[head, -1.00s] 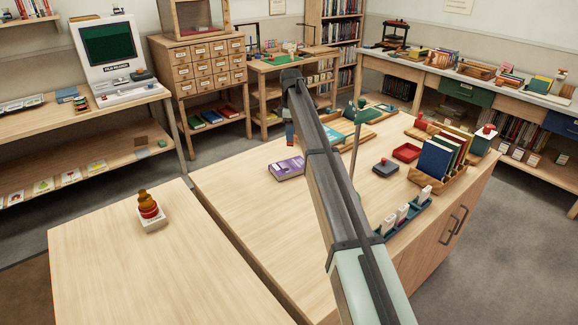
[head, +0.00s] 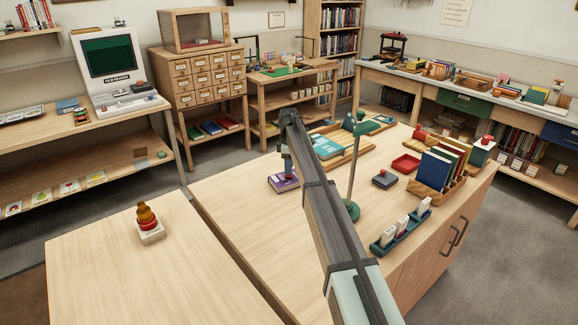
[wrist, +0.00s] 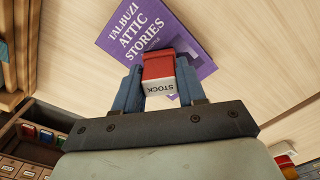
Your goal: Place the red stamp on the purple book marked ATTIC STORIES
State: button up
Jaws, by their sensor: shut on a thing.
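The purple book marked ATTIC STORIES (wrist: 150,32) lies flat on the table; in the head view the book (head: 280,184) is left of the lamp. My gripper (wrist: 158,72) is shut on the red stamp (wrist: 158,64), with a blue finger on each side. The stamp's pale side reads STOCK. In the head view my gripper (head: 287,165) is at the book, and the stamp is too small there to make out clearly. The stamp overlaps the book's lower part in the wrist view. I cannot tell whether it touches the cover.
A green lamp (head: 353,165) stands right of my arm. A stacked amber-and-red piece (head: 148,220) stands on the left table.

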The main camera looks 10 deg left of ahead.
jog(key=shift+f, duration=0.15)
jog(key=o, duration=1.1)
notch_tip(320, 180, up, 12)
jog(key=shift+r, duration=0.2)
